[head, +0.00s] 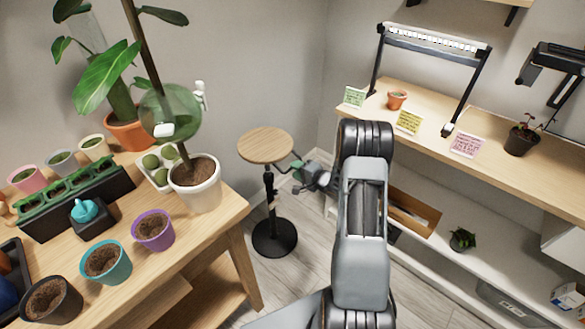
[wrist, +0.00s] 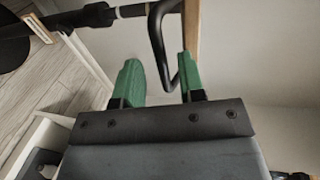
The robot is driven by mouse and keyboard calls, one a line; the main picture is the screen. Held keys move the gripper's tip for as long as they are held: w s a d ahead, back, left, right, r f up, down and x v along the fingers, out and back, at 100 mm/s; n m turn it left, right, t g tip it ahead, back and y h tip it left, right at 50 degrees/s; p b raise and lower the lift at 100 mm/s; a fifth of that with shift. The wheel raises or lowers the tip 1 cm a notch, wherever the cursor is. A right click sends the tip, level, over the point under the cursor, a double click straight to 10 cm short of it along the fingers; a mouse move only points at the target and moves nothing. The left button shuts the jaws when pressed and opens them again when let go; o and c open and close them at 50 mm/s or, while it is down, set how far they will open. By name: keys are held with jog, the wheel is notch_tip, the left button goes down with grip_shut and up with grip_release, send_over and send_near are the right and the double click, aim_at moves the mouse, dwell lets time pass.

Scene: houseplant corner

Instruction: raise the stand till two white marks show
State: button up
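The stand has a round wooden top (head: 265,145), a thin black post and a round black base (head: 274,238). In the wrist view its post (wrist: 132,11) runs across the upper left, with a pale band near the collar; I cannot make out a clear count of white marks. A bent black crank handle (wrist: 157,42) hangs beside the top's edge. My gripper (head: 297,170) is just right of the post, below the top. In the wrist view its green fingers (wrist: 160,80) are apart, with the handle's bend showing in the gap; contact is unclear.
The plant table (head: 233,208) with several pots stands close on the left. A shelf bench (head: 500,165) with cards and small pots is on the right, an open wooden box (head: 415,212) below its top. Bare floor (head: 315,240) lies around the stand.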

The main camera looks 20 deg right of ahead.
jog(key=p+v, duration=0.1)
jog(key=v, duration=1)
